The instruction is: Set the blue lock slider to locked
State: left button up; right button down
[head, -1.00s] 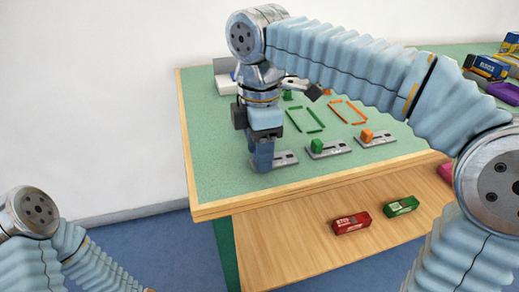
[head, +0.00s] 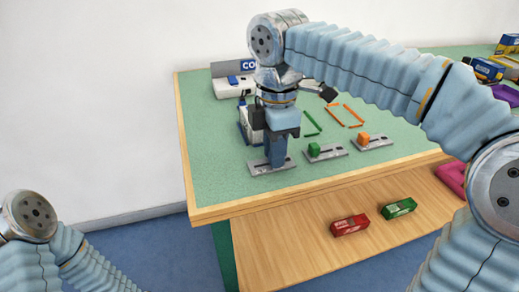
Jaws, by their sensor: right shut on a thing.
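My right gripper (head: 276,160) points down at the leftmost lock plate (head: 258,168) on the green tabletop. It is shut on the blue lock slider, which its blue fingers almost wholly hide. The fingers stand right of the plate's middle, with more bare slot to their left than to their right. My left arm shows at the lower left; its gripper is out of view.
A green slider (head: 314,150) and an orange slider (head: 363,139) sit on plates to the right. A white console (head: 232,88) stands behind. Red (head: 350,225) and green (head: 399,208) blocks lie on the lower wooden ledge. Green and orange outlines mark the tabletop.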

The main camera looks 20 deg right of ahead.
jog(key=shift+d, duration=0.5)
jog(key=c, duration=1)
grip_release()
jog(key=shift+o, duration=0.2)
notch_tip(320, 180, up, 14)
jog(key=p, duration=0.4)
jog(key=shift+f, duration=0.15)
